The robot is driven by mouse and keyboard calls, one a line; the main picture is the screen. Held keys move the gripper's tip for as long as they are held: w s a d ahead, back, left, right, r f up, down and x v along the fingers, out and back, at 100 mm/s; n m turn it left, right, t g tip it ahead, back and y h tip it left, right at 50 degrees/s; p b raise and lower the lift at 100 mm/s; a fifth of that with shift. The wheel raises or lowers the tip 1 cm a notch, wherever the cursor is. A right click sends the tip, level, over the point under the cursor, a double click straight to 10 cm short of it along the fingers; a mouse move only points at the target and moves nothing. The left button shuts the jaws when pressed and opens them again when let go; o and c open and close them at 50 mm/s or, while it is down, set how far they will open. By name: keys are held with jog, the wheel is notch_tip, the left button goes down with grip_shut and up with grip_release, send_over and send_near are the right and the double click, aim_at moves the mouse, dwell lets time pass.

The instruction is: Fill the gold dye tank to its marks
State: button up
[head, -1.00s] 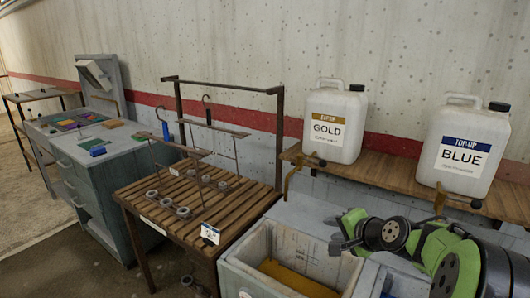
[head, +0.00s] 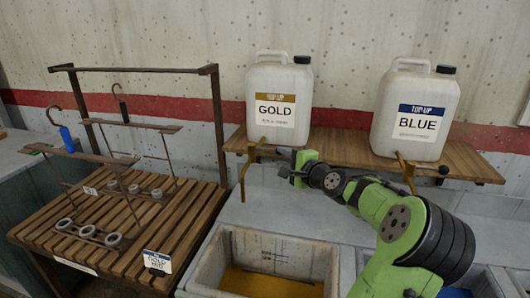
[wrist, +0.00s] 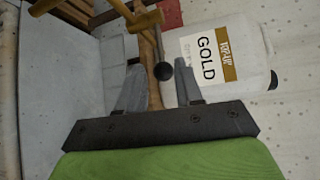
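The gold dye tank (head: 207,262) is a grey open basin at the bottom of the head view, with gold liquid (head: 268,284) low inside and marks (head: 274,256) on its back wall. The white GOLD top-up jug (head: 279,98) stands on the shelf, its brass tap (head: 248,165) hanging over the front edge above the tank. In the wrist view the jug (wrist: 235,50) is ahead, with the tap's black knob (wrist: 163,71) between my fingertips. My gripper (head: 291,171) is open, (wrist: 159,76) its fingers on either side of the knob; contact cannot be told.
A BLUE jug (head: 415,110) with its own tap (head: 405,170) stands right on the shelf (head: 340,146). Blue liquid (head: 455,293) shows beyond my arm.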

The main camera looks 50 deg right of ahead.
aim_at(269, 150)
jog(key=x, duration=0.9)
jog(key=shift+w+d+b, duration=0.15)
jog(key=shift+b, duration=0.2)
jog(key=shift+c, duration=0.4)
grip_shut()
